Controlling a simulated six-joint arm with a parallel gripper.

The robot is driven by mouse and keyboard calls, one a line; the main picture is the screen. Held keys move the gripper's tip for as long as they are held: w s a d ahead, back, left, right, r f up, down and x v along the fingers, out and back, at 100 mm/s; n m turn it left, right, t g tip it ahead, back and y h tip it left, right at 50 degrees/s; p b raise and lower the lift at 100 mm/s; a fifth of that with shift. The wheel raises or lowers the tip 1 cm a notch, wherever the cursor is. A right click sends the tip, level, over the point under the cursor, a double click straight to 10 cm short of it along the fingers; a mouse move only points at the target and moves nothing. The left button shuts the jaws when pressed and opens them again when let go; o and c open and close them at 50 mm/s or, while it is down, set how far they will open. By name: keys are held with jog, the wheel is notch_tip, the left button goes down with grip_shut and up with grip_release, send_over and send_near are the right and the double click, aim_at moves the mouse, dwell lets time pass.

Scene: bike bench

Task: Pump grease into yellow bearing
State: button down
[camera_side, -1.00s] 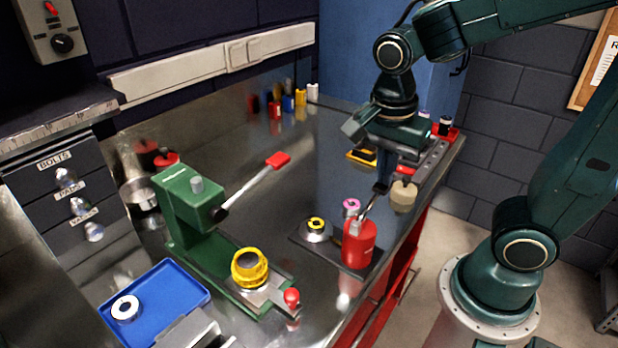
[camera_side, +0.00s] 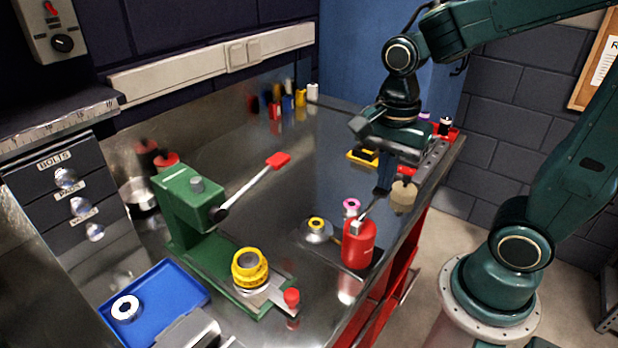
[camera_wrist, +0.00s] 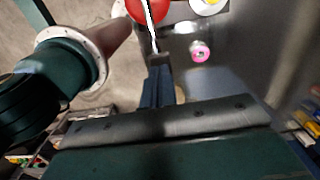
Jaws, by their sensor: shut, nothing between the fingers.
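The red grease pump (camera_side: 358,245) stands upright on a dark plate near the bench's right edge, its thin metal lever slanting up to the right. A silver bearing with a yellow centre (camera_side: 316,226) sits left of the pump, and a pink-topped piece (camera_side: 351,206) is behind it. In the wrist view the pump (camera_wrist: 148,8) is at the top, the yellow centre (camera_wrist: 208,2) is cut off by the top edge, and the pink ring (camera_wrist: 200,51) is below it. My gripper (camera_side: 383,190) is shut and empty at the lever's upper end; its fingertips (camera_wrist: 158,62) meet the lever's line. Contact is unclear.
A green press (camera_side: 188,210) with a red-tipped lever and a yellow ring (camera_side: 250,268) stands left. A blue tray (camera_side: 165,290) holds a white ring. A cream-coloured knob (camera_side: 403,196) is close right of my fingers.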

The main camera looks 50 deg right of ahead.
jog(key=shift+d+f+y, duration=0.35)
jog(key=shift+f+y, duration=0.45)
jog(key=shift+f, duration=0.1)
jog(key=shift+r, duration=0.9)
notch_tip(320, 180, up, 14)
jog(key=shift+d, duration=0.15)
dwell(0.9)
jog(key=shift+w, duration=0.2)
dwell(0.9)
